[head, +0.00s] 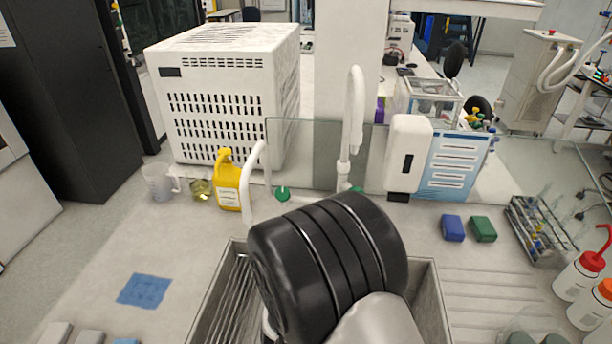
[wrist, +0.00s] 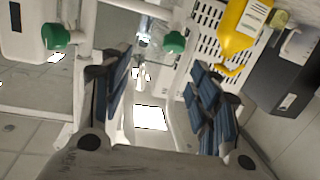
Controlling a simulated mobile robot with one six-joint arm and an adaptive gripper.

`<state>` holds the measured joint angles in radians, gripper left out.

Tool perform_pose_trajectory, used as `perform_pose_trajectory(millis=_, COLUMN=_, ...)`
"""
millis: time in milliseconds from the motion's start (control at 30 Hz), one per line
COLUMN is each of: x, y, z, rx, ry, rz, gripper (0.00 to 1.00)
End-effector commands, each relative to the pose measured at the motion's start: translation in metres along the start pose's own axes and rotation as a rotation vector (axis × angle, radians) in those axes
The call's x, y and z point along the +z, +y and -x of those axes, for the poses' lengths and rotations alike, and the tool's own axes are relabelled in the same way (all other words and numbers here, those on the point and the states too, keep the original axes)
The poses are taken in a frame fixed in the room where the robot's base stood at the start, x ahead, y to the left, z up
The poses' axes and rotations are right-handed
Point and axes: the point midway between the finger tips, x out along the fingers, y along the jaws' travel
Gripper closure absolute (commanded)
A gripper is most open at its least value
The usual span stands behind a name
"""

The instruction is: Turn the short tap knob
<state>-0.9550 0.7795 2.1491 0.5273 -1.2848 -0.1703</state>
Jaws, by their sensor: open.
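The short tap (head: 252,182) is a white bent spout at the sink's back left. A green knob (head: 283,194) stands just right of it, and I take this as the short tap knob. In the wrist view a green knob (wrist: 174,43) shows near the yellow bottle, probably the same one. My gripper (wrist: 160,64) is open and empty, its blue-padded fingers spread, with that knob beyond the fingertips and apart from them. In the head view my black arm link hides the gripper.
A tall white tap (head: 353,120) with its own green knob (wrist: 55,36) stands to the right. A yellow bottle (head: 229,185) is left of the short tap. A glass screen (head: 313,150) and white dispenser (head: 407,155) stand behind. The sink (head: 424,290) lies below my arm.

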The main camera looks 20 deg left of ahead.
Motion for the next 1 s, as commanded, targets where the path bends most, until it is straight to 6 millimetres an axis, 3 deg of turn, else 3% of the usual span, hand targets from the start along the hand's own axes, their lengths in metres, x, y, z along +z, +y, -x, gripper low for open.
perform_pose_trajectory(millis=133, x=0.012, y=-0.022, z=0.011, rx=-0.007, ry=0.072, rz=0.042, gripper=0.44)
perform_pose_trajectory(millis=367, x=0.013, y=-0.028, z=0.003, rx=-0.005, ry=0.105, rz=0.054, gripper=0.44)
perform_pose_trajectory(millis=1000, x=0.001, y=-0.028, z=-0.128, rx=-0.005, ry=0.105, rz=0.054, gripper=0.44)
